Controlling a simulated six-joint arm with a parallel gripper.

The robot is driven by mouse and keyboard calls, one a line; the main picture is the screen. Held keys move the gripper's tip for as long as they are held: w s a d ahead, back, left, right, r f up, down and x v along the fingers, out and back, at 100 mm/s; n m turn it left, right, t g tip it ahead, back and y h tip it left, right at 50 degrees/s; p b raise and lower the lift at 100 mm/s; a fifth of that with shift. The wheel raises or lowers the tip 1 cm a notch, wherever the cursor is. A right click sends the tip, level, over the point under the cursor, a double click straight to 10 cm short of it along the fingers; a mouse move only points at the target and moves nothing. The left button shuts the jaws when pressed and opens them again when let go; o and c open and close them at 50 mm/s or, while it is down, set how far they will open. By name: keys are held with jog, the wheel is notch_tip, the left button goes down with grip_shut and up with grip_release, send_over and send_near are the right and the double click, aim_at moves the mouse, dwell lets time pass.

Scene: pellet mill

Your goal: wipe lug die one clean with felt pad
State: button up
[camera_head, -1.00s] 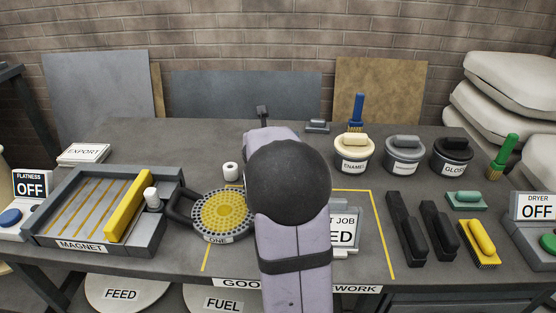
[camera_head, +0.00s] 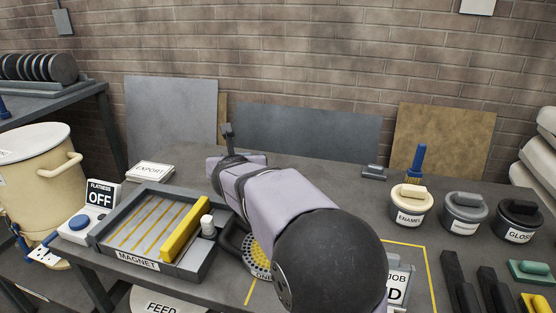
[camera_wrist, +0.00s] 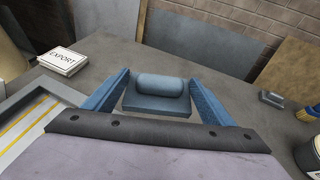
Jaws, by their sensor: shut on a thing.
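Lug die one (camera_head: 256,256) is a round die with a yellow, dotted face, a dark rim and a "ONE" label. In the head view it lies right of the magnet tray, and my arm covers much of it. My gripper (camera_wrist: 160,82) shows in the wrist view with its blue fingers on either side of a slate-grey pad with a rounded handle (camera_wrist: 157,103), which looks like the felt pad. The gripper is shut on this pad, which is held apart from the die. The pad's underside is hidden. The die is not in the wrist view.
The magnet tray (camera_head: 137,257) with a yellow bar (camera_head: 185,229) stands left of the die. The export box (camera_head: 150,171) is behind it. Enamel (camera_head: 410,203) and other pots stand at right. A small grey block (camera_head: 374,172) lies at the back.

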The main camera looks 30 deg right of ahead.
jog(key=s+a, duration=0.4)
jog(key=a, duration=0.3)
jog(key=s+d+f+m+g+h, duration=0.2)
jog(key=s+d+f+m+h, duration=0.1)
jog(key=s+d, duration=0.4)
jog(key=shift+s+d+f+m+g+h+p, duration=0.4)
jog(key=shift+s+f+m, duration=0.1)
jog(key=shift+s+f, duration=0.3)
jog(key=shift+b, duration=0.4)
notch_tip(320, 180, down, 7)
jog(key=b, duration=0.7)
jog(key=shift+b, duration=0.35)
jog(key=shift+f+b, duration=1.05)
jog(key=shift+b, duration=0.25)
